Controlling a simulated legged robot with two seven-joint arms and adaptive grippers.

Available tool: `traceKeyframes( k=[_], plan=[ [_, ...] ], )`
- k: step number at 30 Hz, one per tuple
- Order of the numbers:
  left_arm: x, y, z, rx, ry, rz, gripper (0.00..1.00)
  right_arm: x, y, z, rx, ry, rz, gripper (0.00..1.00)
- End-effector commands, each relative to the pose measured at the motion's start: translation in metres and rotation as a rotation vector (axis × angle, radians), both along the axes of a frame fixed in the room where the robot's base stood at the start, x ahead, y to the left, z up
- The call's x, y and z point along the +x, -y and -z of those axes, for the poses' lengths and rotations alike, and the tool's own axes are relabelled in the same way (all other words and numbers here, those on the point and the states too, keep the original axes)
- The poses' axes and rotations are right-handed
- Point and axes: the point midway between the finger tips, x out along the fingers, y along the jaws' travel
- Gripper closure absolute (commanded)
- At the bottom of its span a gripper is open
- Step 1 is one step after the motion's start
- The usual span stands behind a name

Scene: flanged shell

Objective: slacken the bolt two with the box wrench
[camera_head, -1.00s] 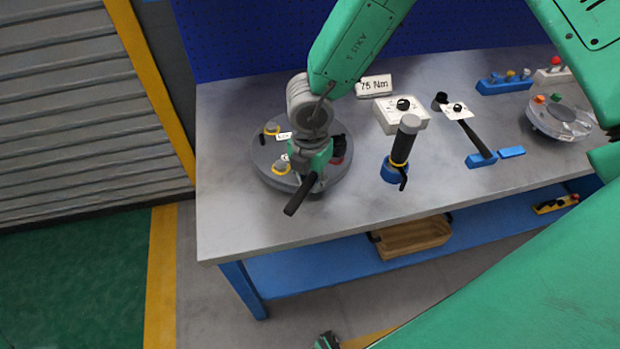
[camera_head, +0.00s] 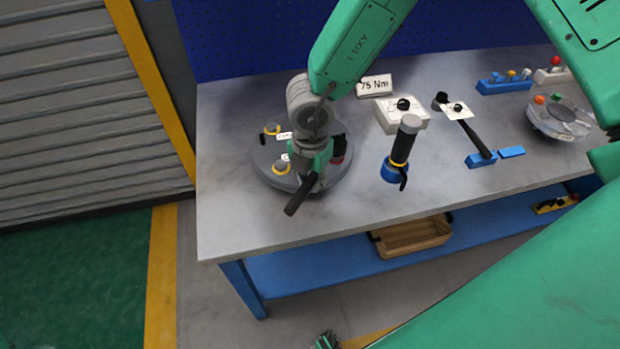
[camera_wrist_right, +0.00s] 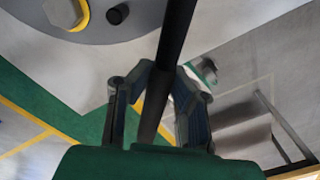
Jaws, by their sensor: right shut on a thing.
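The flanged shell (camera_head: 330,180) is a round grey body at the left of the bench. Bolts with yellow rings show on its left side, one farther back (camera_head: 272,129) and one nearer (camera_head: 281,168); small white labels are too small to read, so I cannot tell which is bolt two. My right gripper (camera_head: 317,165) is over the shell's front right part, shut on the box wrench (camera_head: 299,196), whose dark handle points toward the bench front. The handle (camera_wrist_right: 170,60) runs between the fingers in the right wrist view. The wrench's head and its seating are hidden.
A black-handled tool stands in a blue holder (camera_head: 395,172) right of the shell. Behind are a white box (camera_head: 402,115) and a 75 Nm sign (camera_head: 375,86). A hammer-like tool (camera_head: 475,138) and a clear round part (camera_head: 560,120) lie farther right. The front left bench is clear.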

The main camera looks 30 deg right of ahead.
Motion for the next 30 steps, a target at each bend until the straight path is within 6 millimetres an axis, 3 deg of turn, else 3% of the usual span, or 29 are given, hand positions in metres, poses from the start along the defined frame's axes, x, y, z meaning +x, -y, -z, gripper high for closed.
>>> traceKeyframes(
  k=[30],
  plan=[
    [0.000,0.000,0.017,0.000,0.000,0.000,0.60,0.000,0.000,0.023,0.000,0.000,-0.002,1.00]
  ],
)
